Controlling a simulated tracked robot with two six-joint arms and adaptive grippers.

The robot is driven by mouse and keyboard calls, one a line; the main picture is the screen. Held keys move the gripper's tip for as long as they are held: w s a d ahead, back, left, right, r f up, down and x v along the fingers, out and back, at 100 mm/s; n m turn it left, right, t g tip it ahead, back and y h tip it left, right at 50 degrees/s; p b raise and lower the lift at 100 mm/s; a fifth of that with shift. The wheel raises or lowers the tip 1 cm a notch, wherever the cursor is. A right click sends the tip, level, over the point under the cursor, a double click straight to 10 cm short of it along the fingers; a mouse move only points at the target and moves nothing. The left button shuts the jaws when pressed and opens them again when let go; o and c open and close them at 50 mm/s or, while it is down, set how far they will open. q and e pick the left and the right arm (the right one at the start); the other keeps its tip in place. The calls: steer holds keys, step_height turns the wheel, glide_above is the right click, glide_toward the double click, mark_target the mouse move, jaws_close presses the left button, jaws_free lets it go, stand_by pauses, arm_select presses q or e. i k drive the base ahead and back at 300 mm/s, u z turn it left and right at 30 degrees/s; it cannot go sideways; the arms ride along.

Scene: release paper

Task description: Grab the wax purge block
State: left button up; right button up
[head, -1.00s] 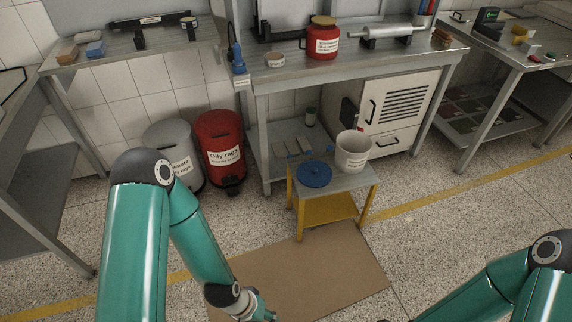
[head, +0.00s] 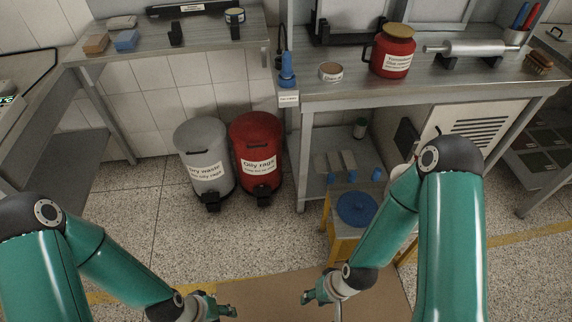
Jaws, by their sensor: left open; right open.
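Which item is the wax purge block I cannot tell at this size. Small blocks stand on the upper left shelf: a brown block (head: 96,44), a blue block (head: 126,40) and a pale block (head: 122,22). My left gripper (head: 226,309) is open and empty at the bottom, low over the floor. My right gripper (head: 308,297) is open and empty to its right, over the brown mat. Both are well apart from all the blocks.
A grey bin (head: 205,160) and a red oily rags bin (head: 257,150) stand below the shelf. A yellow stool with a blue lid (head: 357,209) is partly behind my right arm. The workbench (head: 330,92) holds a red can (head: 393,52) and a roller (head: 465,48). Floor at centre left is clear.

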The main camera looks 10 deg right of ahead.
mark_target(331, 176)
steer(key=u, duration=0.1)
steer(key=i, duration=1.45)
steer(key=z, duration=0.35)
